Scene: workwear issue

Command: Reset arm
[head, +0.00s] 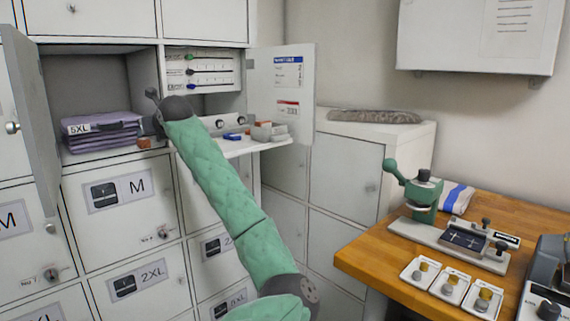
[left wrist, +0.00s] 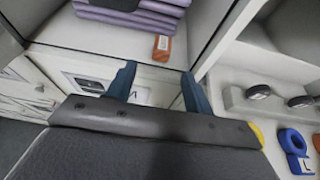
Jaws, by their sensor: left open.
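My left gripper (left wrist: 158,72) shows in the left wrist view with two dark blue fingers spread apart and nothing between them. In the head view my green-sleeved arm reaches up to the front of the open lockers; its fingers are mostly hidden behind the wrist. A small orange block (left wrist: 162,47) with a printed label lies at the front edge of the left compartment, beyond the fingers; it also shows in the head view (head: 145,143). Folded purple clothes (head: 104,131) marked 5XL lie in that compartment. My right gripper is in neither view.
Open locker doors stand at left (head: 30,120) and right (head: 281,95) of the compartments. A fold-down shelf (head: 262,147) holds small items, including a blue one (head: 232,137). A wooden table (head: 370,262) with a green press (head: 424,190) and small trays stands at right.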

